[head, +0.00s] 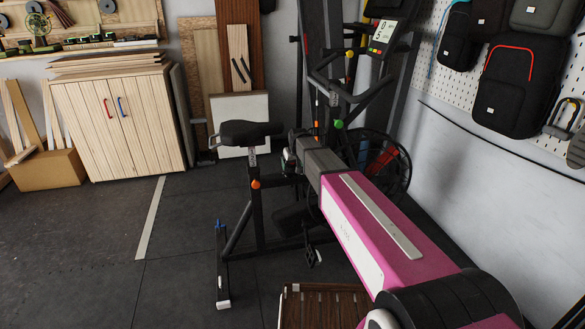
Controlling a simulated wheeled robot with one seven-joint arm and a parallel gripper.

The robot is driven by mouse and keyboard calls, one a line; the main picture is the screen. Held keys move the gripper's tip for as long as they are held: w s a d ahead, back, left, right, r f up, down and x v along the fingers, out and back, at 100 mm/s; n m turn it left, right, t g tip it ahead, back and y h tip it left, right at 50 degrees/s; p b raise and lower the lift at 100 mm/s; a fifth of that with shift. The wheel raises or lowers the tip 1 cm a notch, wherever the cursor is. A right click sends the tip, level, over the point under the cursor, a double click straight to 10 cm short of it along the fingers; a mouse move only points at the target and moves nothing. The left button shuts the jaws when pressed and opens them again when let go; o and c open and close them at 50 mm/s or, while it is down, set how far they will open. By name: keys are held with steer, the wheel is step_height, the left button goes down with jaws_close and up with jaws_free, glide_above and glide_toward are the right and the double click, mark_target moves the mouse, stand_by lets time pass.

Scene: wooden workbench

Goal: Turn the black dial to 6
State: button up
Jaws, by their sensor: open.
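My arm reaches from the lower right toward the exercise bike (245,200). My gripper (289,160) is small at the far end of the arm, just right of the bike's black saddle (247,132). It is open, and I see nothing held in it. Its fingers are hard to make out against the dark bike frame. I cannot pick out a black dial or its numbers. The bike carries an orange knob (256,184), a green knob (338,124), and a lit display (383,38). My arm hides part of the bike's lower frame.
A wooden cabinet (120,125) and cardboard box (50,170) stand at the left. A slatted wooden piece (322,308) lies at the bottom. Black bags (512,85) hang on the right wall. The dark floor at left is open.

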steer(key=shift+x, duration=1.15)
steer(key=c, duration=0.9)
steer(key=shift+m+h, duration=0.9)
steer(key=shift+m, duration=1.5)
steer(key=o, duration=0.9)
steer(key=v, duration=1)
steer(key=shift+s+r, duration=0.25)
steer(key=shift+r, duration=0.05)
